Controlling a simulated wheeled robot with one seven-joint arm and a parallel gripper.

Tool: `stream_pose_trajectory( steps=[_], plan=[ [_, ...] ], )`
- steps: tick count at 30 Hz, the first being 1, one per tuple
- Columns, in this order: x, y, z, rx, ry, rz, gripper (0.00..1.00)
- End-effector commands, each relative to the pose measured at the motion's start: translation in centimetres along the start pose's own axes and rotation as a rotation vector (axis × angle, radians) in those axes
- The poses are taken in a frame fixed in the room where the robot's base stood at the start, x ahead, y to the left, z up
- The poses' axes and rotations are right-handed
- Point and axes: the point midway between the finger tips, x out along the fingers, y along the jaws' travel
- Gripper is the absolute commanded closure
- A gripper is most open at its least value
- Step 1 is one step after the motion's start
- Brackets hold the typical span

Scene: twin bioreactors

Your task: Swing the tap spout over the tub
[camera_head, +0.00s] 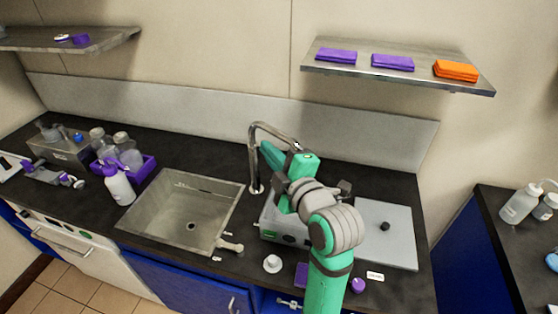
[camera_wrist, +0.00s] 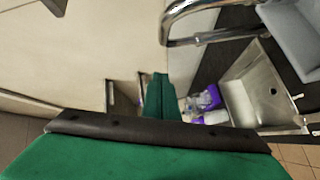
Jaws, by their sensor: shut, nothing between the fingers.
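The tap (camera_head: 253,160) is a bent steel pipe on the bench behind the sink; its spout (camera_head: 278,130) arches to the right, away from the sink basin (camera_head: 165,215). In the wrist view the spout (camera_wrist: 190,38) is a shiny loop at the top, and the basin (camera_wrist: 238,102) lies at the right. A steel box (camera_head: 268,228), partly hidden by my arm, stands right of the sink; I cannot tell whether it or the basin is the tub. My green gripper (camera_head: 268,152) is shut and empty beside the spout; its fingers (camera_wrist: 160,85) also show in the wrist view. Contact is unclear.
A grey lid (camera_head: 390,248) with a black knob lies right of the box. A purple rack (camera_head: 140,165) of bottles and a white bottle (camera_head: 118,185) stand left of the sink. A shelf (camera_head: 400,75) with folded cloths hangs above. A small white object (camera_head: 272,264) sits in front.

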Motion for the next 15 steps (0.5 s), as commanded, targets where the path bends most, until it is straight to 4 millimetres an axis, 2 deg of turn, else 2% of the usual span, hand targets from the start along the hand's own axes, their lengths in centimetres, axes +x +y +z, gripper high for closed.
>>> stream_pose_trajectory(
  steps=[4, 9, 15],
  plan=[
    [2.8, -0.1, -0.2, 0.000, 0.003, -0.003, 1.00],
    [3.2, -0.1, 2.5, 0.002, -0.001, -0.001, 1.00],
    [3.4, 0.0, 3.8, 0.001, -0.002, 0.000, 1.00]
  ],
)
